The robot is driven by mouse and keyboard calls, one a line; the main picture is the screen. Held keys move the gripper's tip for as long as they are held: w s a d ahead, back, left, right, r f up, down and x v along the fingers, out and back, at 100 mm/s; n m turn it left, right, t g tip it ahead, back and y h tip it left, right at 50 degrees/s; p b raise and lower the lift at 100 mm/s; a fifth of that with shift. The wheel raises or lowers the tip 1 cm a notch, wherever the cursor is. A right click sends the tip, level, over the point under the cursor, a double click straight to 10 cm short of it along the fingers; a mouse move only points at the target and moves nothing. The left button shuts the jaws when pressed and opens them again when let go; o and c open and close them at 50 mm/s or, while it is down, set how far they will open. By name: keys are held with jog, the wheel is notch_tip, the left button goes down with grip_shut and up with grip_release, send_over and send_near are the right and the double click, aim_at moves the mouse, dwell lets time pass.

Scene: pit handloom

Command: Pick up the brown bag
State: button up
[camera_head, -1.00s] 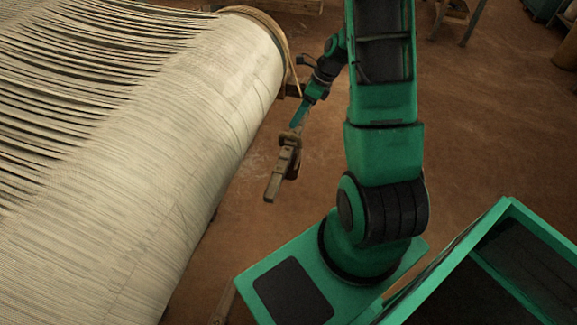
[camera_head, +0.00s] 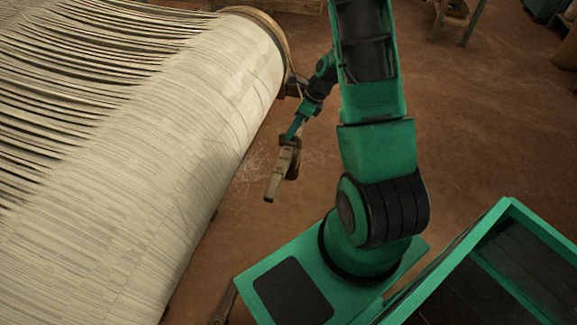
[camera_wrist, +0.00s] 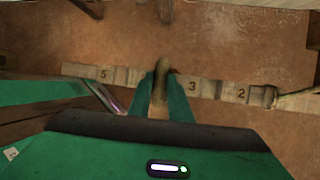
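A rounded brown thing (camera_wrist: 162,66) stands between my gripper's fingertips in the wrist view; it may be the brown bag, but its full shape is hidden. My gripper (camera_wrist: 163,82) has a finger on each side of it; I cannot tell whether they press on it. In the head view my gripper (camera_head: 293,134) is small and reaches down to the upper end of a tan wooden piece (camera_head: 274,187), beside the loom.
A wooden strip (camera_wrist: 205,87) with the numbers 5, 3 and 2 runs across behind my fingers. The loom's pale warp roll (camera_head: 170,190) fills the left. Brown floor (camera_head: 480,130) is open on the right. A tan container (camera_head: 567,50) stands at the far right edge.

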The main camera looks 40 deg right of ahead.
grip_shut()
jog(key=shift+d, duration=0.1)
dwell(0.7)
jog(key=shift+r, duration=0.1)
dwell(0.4)
jog(key=shift+r, duration=1.75)
jog(key=s+d, duration=0.4)
jog(key=d, duration=0.4)
jog(key=s+d, duration=0.4)
jog(key=d, duration=0.4)
